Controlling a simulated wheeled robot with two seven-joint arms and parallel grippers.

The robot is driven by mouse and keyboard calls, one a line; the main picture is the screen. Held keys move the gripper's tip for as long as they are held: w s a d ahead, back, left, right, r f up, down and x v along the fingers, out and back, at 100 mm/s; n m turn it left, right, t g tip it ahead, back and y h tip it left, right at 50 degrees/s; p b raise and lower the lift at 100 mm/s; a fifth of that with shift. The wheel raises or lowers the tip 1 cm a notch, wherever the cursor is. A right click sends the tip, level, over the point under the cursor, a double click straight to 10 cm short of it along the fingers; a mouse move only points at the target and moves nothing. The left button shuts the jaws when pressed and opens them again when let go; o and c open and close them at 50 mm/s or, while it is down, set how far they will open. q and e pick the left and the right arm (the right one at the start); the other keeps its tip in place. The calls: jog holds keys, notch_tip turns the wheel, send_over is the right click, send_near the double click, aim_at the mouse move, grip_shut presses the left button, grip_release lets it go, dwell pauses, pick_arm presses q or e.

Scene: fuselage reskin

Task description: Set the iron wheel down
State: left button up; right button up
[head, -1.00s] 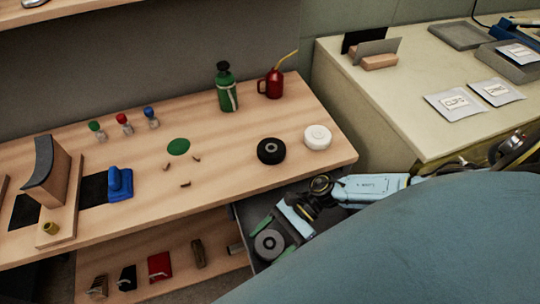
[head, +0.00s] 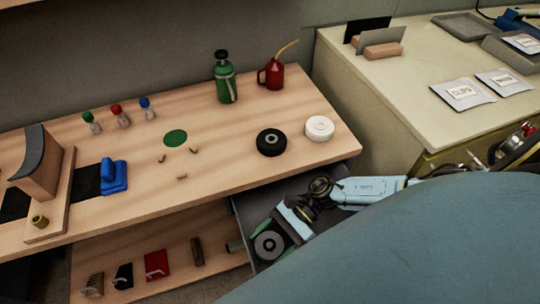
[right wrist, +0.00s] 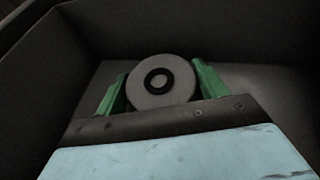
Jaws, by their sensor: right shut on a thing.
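The iron wheel (head: 268,245) is a grey disc with a dark hub ring, low in the open grey drawer (head: 243,213) under the bench's right end. In the right wrist view the wheel (right wrist: 160,82) sits between the two green fingers of my right gripper (right wrist: 160,90), which is shut on it. My right gripper (head: 271,240) also shows in the head view, reaching into the drawer from the right. Whether the wheel touches the drawer floor I cannot tell. My left gripper is not in view.
A black wheel (head: 271,142) and a white wheel (head: 319,128) lie on the wooden bench (head: 235,165) above the drawer. A green disc mark (head: 175,138) lies left of them, with small brown pieces nearby. A green bottle (head: 225,82) and red oil can (head: 272,74) stand behind.

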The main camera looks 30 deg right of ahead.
jog(key=o, duration=1.3)
jog(key=shift+c, duration=0.2)
jog(key=shift+o, duration=0.8)
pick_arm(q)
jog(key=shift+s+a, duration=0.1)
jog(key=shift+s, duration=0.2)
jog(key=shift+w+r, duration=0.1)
pick_arm(e)
jog(key=shift+r, duration=0.15)
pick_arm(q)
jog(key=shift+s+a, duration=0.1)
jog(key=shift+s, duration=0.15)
pick_arm(e)
jog(key=v, duration=0.7)
jog(key=shift+d+r, duration=0.15)
jog(key=shift+d, duration=0.1)
